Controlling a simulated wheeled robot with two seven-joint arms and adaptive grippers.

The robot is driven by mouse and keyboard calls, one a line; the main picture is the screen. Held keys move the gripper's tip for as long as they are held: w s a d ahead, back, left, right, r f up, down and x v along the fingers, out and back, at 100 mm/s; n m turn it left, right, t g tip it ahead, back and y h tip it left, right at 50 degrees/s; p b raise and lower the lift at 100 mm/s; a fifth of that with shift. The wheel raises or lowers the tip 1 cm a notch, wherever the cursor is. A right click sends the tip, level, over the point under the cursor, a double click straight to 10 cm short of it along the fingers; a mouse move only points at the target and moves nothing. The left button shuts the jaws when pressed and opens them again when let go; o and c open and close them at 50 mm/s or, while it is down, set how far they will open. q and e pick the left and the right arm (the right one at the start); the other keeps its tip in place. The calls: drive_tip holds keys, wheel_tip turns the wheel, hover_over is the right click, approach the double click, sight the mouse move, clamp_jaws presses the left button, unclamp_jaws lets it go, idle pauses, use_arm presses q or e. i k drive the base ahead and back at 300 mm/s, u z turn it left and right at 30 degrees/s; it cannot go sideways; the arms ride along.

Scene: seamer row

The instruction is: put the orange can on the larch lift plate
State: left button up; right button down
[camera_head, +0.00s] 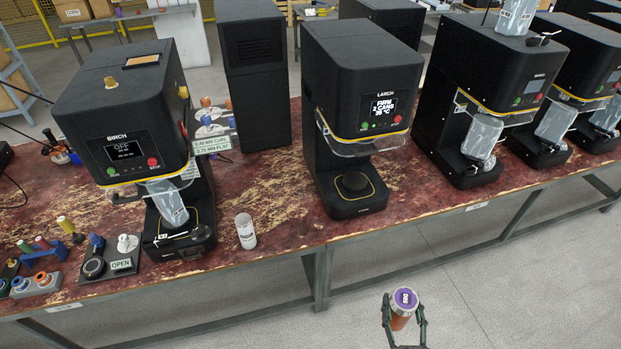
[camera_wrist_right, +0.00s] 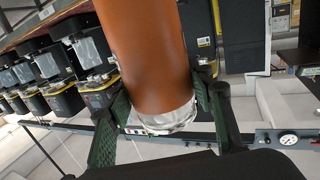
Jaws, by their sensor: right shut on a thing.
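The orange can (camera_head: 401,319), with a purple top bearing a white label, is held upright in my right gripper (camera_head: 404,325) at the lower right of the head view, in front of the bench. The right wrist view shows the orange can (camera_wrist_right: 150,55) large between the green-padded fingers of the right gripper (camera_wrist_right: 160,115). The larch machine (camera_head: 365,85) stands mid-bench with a lit screen. My left gripper is not in view.
A white can (camera_head: 245,231) stands on the bench (camera_head: 285,215) between the birch machine (camera_head: 125,120) and the larch machine. A clear guard (camera_head: 360,143) hangs above the larch plate. Bench space in front of the larch base is clear. More machines stand to the right.

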sight(355, 180)
drive_tip(key=u, duration=0.5)
drive_tip(key=i, duration=1)
drive_tip(key=u, duration=0.05)
